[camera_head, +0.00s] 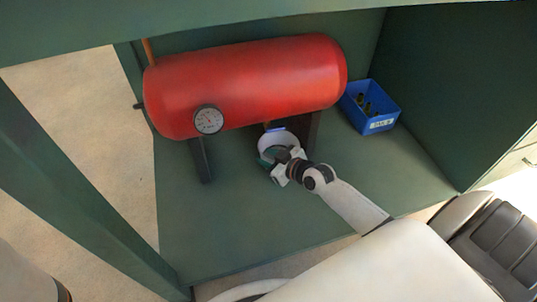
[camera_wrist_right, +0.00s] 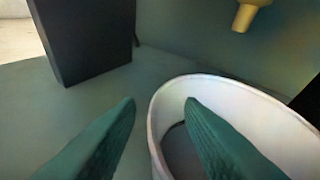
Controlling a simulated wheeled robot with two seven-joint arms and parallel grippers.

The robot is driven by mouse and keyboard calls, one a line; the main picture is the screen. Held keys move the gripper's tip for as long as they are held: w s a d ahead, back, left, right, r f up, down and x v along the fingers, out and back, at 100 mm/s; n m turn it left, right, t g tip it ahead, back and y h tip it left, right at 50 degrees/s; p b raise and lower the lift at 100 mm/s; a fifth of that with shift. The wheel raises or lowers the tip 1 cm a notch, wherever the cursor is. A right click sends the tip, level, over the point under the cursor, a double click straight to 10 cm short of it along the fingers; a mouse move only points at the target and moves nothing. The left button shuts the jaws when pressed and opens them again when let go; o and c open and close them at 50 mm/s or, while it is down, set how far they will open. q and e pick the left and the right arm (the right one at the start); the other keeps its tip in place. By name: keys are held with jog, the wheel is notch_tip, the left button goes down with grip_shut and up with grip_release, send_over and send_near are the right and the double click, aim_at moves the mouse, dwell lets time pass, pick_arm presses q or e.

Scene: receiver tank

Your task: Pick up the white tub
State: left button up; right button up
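The white tub (camera_head: 266,142) stands on the green floor under the red tank, partly hidden by my right gripper in the head view. My right gripper (camera_head: 272,156) is at the tub's near side. In the right wrist view, its two green fingers (camera_wrist_right: 160,104) are apart, one on each side of the tub's near wall. The right-hand finger reaches inside the tub (camera_wrist_right: 154,125) and the left-hand one is outside it. A gap shows between the left-hand finger and the wall. My left gripper is not in view.
The red tank (camera_head: 250,85) with a gauge (camera_head: 208,119) lies above, on dark legs (camera_head: 201,160). One dark leg (camera_wrist_right: 85,40) and a brass fitting (camera_wrist_right: 245,15) show close to the tub. A blue bin (camera_head: 372,108) stands right. The floor at front left is clear.

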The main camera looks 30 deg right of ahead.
jog(key=shift+w+f, duration=0.1)
jog(key=shift+w, duration=0.2)
jog(key=shift+s, duration=0.1)
jog(key=shift+c, duration=0.2)
grip_shut()
